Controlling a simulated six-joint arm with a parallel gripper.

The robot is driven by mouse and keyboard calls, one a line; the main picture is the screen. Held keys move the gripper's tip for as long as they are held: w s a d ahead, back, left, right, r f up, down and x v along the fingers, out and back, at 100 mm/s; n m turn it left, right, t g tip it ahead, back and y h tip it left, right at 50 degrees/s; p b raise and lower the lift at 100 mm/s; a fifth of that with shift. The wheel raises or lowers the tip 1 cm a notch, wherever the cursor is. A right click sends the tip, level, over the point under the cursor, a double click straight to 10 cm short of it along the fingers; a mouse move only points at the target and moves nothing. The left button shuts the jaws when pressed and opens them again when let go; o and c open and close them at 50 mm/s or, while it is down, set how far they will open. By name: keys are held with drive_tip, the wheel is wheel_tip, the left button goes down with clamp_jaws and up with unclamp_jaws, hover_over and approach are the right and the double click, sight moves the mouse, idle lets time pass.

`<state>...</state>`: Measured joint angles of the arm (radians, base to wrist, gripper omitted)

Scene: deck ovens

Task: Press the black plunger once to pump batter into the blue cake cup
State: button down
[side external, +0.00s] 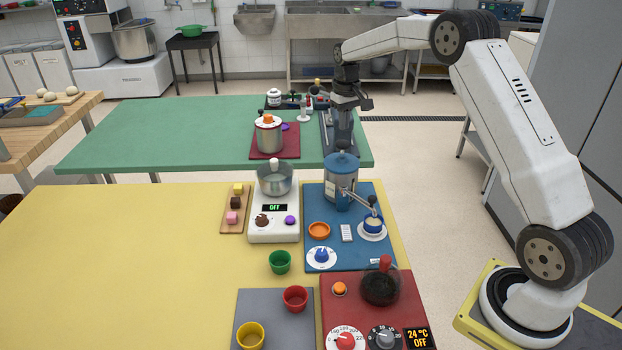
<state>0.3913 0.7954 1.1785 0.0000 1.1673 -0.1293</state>
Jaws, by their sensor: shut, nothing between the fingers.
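The batter dispenser (339,185) is a grey canister with a blue lid, standing on a blue board (316,205). Its spout arm reaches right to the blue cake cup (374,224), which stands on a white saucer (372,237). My gripper (342,147) points straight down just above the dispenser's lid, shut and empty. The dark fingers overlap the lid's top in this view, so I cannot tell whether they touch a plunger there. A small dark knob (373,199) shows above the spout end. The batter inside the cup cannot be made out clearly.
Left of the dispenser stands a white scale with a steel bowl (274,178). A red station (330,305) with a dark round pot (380,287) is in front. Yellow table (120,260) is clear at left.

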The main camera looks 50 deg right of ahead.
drive_tip(key=shift+r, duration=2.2)
drive_tip(key=shift+a, duration=0.15)
drive_tip(key=s+a+f+n+t, duration=0.15)
drive_tip(key=s+a+f, duration=0.25)
drive_tip(key=s+a, duration=0.75)
drive_tip(key=s+a+f, duration=0.2)
drive_tip(key=s+a, duration=0.3)
drive_tip(key=s, duration=0.1)
drive_tip(key=s+a+f+n+t, duration=0.1)
drive_tip(key=s+a+f, duration=0.1)
drive_tip(key=s+a, duration=0.3)
drive_tip(key=shift+s+f, duration=0.35)
drive_tip(key=shift+s, duration=0.85)
drive_tip(key=shift+n, duration=0.25)
